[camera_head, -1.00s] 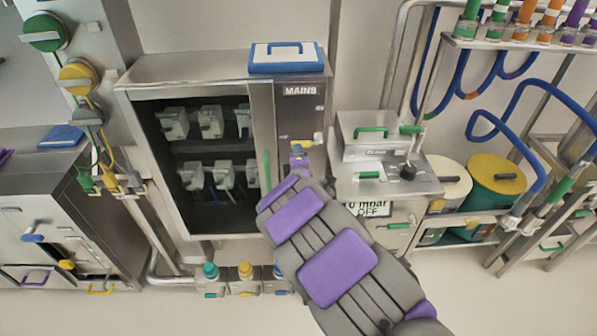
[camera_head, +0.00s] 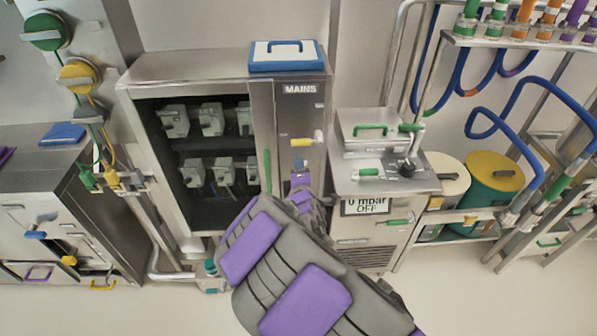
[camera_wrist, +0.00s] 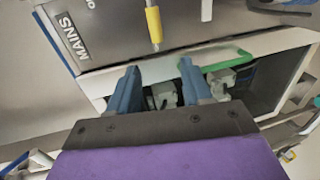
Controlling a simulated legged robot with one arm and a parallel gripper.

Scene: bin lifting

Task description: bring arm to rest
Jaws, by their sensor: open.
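My arm, grey with purple pads, reaches up from the lower middle of the head view in front of the mains cabinet (camera_head: 222,66). In the wrist view my gripper (camera_wrist: 158,75) shows two blue fingers spread apart with nothing between them. The fingertips are in front of the cabinet, near the green door edge (camera_wrist: 225,60) and the panel marked MAINS (camera_wrist: 105,30). Grey breakers (camera_wrist: 163,94) show behind the fingers. A yellow handle (camera_head: 302,142) sits on the panel above the arm.
A pump unit (camera_head: 385,180) reading 0 mbar OFF stands right of the arm. A steel cabinet (camera_head: 40,215) stands at left. A blue-and-white case (camera_head: 287,57) lies on the mains cabinet. Floor is clear at lower right.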

